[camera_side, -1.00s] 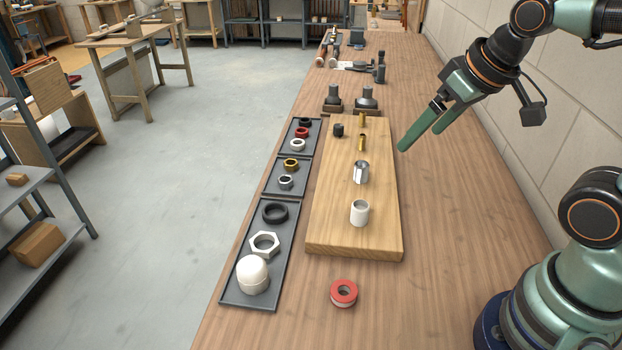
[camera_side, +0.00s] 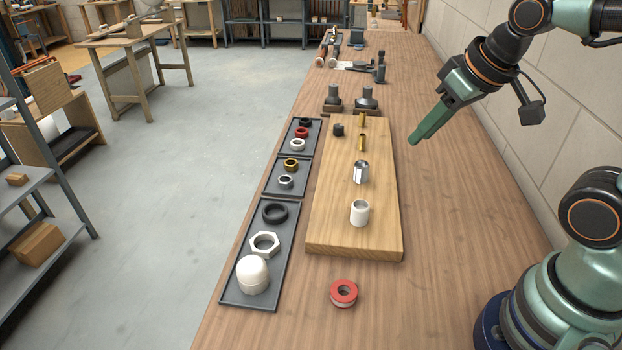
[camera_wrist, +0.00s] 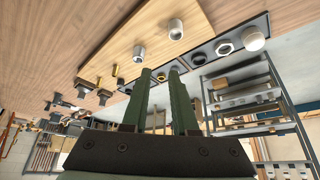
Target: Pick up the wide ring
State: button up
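The wide ring looks to be the thick black ring (camera_side: 274,212), lying flat in the nearest dark tray (camera_side: 240,294) in the side view. It also shows in the wrist view (camera_wrist: 198,58), to the right of the fingers. In the same tray are a pale hex nut (camera_side: 265,245) and a white domed cap (camera_side: 253,275). My gripper (camera_side: 412,141) is in the air right of the wooden board, well away from the ring, with nothing in it. In the side view its fingers overlap; in the wrist view (camera_wrist: 161,72) they stand apart with a gap.
The wooden board (camera_side: 335,240) holds a white sleeve (camera_side: 359,213), a silver fitting (camera_side: 361,172), brass pieces and a small black piece. Further trays hold smaller rings. A red-and-white tape roll (camera_side: 344,293) lies in front. The bench right of the board is clear.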

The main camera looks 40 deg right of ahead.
jog(key=w+a+r+m+g, duration=0.1)
jog(key=w+a+m+g, duration=0.1)
jog(key=w+a+m, duration=0.4)
jog(key=m+g, duration=0.4)
jog(key=m, duration=0.6)
send_over(284, 214)
notch_tip(284, 214, down, 14)
notch_tip(284, 214, down, 12)
jog(key=shift+r, duration=0.2)
grip_shut()
